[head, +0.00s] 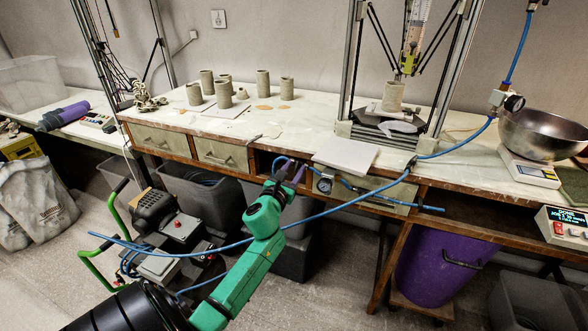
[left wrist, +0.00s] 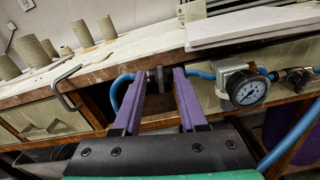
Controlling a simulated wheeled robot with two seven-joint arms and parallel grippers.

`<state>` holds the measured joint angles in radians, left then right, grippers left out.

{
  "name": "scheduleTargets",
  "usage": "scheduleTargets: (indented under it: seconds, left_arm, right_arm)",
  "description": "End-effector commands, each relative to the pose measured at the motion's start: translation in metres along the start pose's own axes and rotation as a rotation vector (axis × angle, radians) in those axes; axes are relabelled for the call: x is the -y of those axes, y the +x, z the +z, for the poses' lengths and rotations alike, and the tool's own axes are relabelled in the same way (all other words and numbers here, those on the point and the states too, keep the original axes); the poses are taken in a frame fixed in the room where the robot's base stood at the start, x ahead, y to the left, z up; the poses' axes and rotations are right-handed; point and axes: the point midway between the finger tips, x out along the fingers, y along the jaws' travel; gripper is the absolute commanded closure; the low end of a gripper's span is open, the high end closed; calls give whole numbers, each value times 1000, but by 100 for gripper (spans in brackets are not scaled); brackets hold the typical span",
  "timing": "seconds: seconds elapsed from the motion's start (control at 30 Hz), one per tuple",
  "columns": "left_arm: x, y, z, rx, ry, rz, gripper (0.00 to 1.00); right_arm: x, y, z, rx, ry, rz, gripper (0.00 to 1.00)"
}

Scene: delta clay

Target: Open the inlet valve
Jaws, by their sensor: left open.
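My left gripper (head: 291,170) is open at the table's front edge, just left of the round pressure gauge (head: 324,185). In the left wrist view its two purple fingers (left wrist: 158,75) point at a small grey fitting (left wrist: 157,80) on the blue air line, which shows between the fingertips. I cannot tell whether they touch it, or make out its handle position. The gauge and its regulator (left wrist: 243,85) sit right of the fingers, with another dark fitting (left wrist: 296,78) further right. Which fitting is the inlet valve is not marked. My right gripper is not in view.
Blue hose (head: 340,206) runs across in front of the table. A pale slab (head: 345,155) overlies the table edge above the gauge. A compressor (head: 165,230) and grey bins stand below; clay cylinders (head: 262,84) stand on top.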

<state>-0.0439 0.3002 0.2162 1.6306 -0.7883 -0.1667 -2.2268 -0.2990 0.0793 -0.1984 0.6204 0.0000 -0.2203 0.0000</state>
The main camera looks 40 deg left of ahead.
Motion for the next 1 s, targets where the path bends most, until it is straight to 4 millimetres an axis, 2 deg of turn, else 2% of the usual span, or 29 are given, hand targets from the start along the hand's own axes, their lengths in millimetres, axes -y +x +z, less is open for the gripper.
scheduleTargets:
  seconds: [0.2,0.23,0.3,0.33,0.73,1.0]
  left_arm:
    - [0,1,0,0,0,-1,58]
    - [0,1,0,0,0,-1,66]
    - [0,1,0,0,0,-1,93]
    - [0,1,0,0,0,-1,100]
    - [1,1,-1,0,-26,5,100]
    - [1,1,-1,0,-151,39,100]
  right_arm:
    - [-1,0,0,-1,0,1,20]
    - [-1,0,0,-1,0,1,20]
    - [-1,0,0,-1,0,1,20]
    - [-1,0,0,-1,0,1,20]
    - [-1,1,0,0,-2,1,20]
    - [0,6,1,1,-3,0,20]
